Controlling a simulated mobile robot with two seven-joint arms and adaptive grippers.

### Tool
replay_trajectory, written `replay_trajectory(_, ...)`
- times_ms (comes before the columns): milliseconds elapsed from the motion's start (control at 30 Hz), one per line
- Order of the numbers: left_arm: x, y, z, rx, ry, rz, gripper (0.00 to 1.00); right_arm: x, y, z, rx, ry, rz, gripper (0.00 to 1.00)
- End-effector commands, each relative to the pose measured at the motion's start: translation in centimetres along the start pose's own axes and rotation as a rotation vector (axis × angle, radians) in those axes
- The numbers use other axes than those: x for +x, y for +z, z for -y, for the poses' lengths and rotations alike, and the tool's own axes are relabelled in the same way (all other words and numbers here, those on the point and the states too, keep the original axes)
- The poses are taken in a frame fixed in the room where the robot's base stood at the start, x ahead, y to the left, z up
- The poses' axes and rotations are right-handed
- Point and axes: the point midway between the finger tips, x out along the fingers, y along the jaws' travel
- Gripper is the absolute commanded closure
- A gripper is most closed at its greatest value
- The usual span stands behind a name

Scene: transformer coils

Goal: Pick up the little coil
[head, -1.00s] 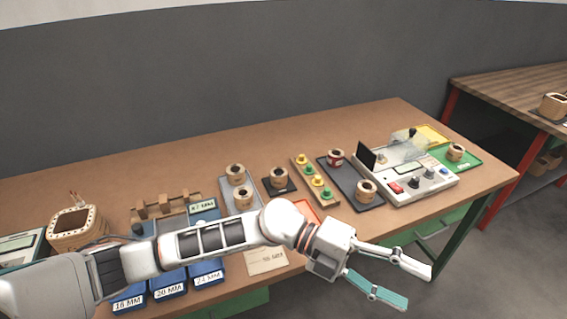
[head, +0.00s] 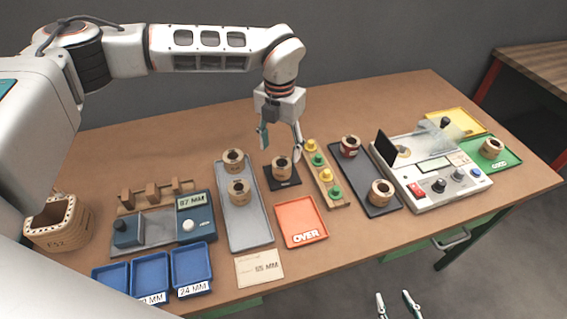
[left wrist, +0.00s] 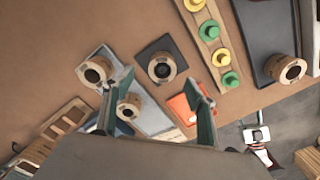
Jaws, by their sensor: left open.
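Several small tan coils with dark bores are in view, and I cannot tell by size which is the little one. One coil (head: 281,168) stands on a small black pad (head: 285,185); it also shows in the left wrist view (left wrist: 162,68). Two coils (head: 233,160) (head: 238,191) stand on a grey tray (head: 247,228). My left gripper (head: 280,146) is open and empty, pointing down over the black pad's coil, apart from it as far as I can tell. In the left wrist view its fingers (left wrist: 157,98) are spread. My right gripper (head: 395,297) shows only its separated fingertips at the bottom edge.
A rack with yellow and green pegs (head: 325,176) stands right of the pad. An orange OVER tray (head: 301,221) lies in front. A dark tray (head: 373,198) with two coils and a white tester (head: 433,172) are further right. A grey-blue gauge (head: 195,217) is left.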

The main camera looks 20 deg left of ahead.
Motion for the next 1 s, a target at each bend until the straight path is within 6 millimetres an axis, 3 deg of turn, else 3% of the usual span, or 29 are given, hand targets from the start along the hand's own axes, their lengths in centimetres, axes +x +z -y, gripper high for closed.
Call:
replay_trajectory(500,6.2,-0.1,0.5,0.002,-0.004,-0.003,0.43,-0.4,-0.1,0.0,0.000,-0.002,0.008,0.60)
replay_trajectory(800,6.7,0.0,0.4,0.002,-0.004,-0.002,0.43,-0.4,-0.4,0.0,0.000,-0.001,0.003,0.60)
replay_trajectory(967,6.6,0.0,0.5,0.002,-0.004,-0.002,0.85,-0.4,-0.6,-0.1,0.000,0.000,0.000,0.60)
replay_trajectory(1000,6.6,0.0,0.5,0.002,-0.004,-0.002,0.87,-0.4,-0.6,-0.1,0.000,0.000,0.000,0.60)
